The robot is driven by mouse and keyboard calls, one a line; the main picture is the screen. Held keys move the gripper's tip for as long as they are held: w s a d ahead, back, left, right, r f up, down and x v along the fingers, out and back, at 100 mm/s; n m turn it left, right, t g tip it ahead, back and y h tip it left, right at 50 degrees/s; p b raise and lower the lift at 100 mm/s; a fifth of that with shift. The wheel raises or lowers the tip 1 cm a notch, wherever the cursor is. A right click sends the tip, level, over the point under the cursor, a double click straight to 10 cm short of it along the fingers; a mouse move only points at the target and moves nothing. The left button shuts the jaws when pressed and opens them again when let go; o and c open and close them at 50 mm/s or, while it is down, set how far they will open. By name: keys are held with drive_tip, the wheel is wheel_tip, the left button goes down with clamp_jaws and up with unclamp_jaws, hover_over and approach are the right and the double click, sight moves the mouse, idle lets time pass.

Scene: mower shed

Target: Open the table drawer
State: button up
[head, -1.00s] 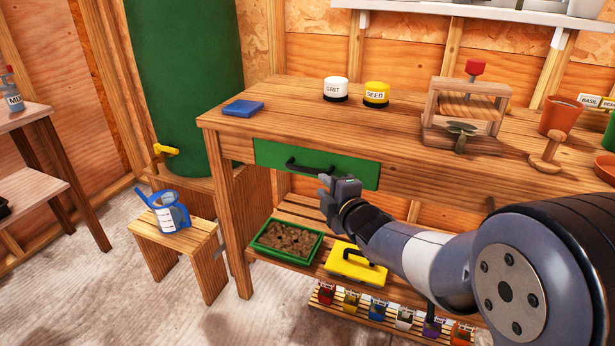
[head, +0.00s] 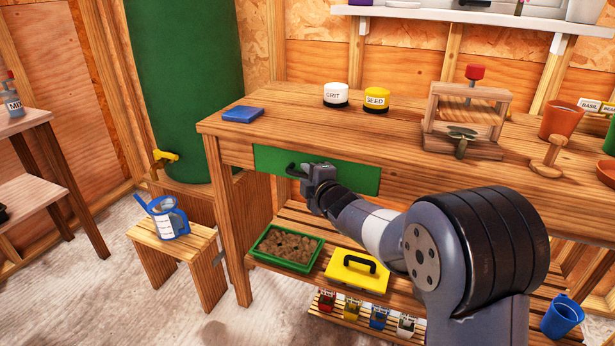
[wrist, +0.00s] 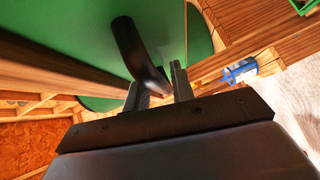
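The table drawer has a green front (head: 350,178) set in the wooden bench's front and stands closed. Its black handle (head: 292,171) is partly hidden by my gripper (head: 307,175) in the head view. In the wrist view the handle (wrist: 136,50) curves from the green front (wrist: 80,25) down to between the two fingers of my gripper (wrist: 160,90). The fingers stand apart, one on each side of the handle. No firm grip on it shows.
The bench top (head: 290,122) holds a blue box (head: 242,114), a grit jar (head: 336,95), a seed jar (head: 376,100) and a wooden press. Below are a green tray (head: 317,256) and a yellow box (head: 352,280). A stool (head: 170,240) with a blue jug stands left.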

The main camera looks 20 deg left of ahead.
drive_tip(key=shift+c, duration=0.3)
clamp_jaws()
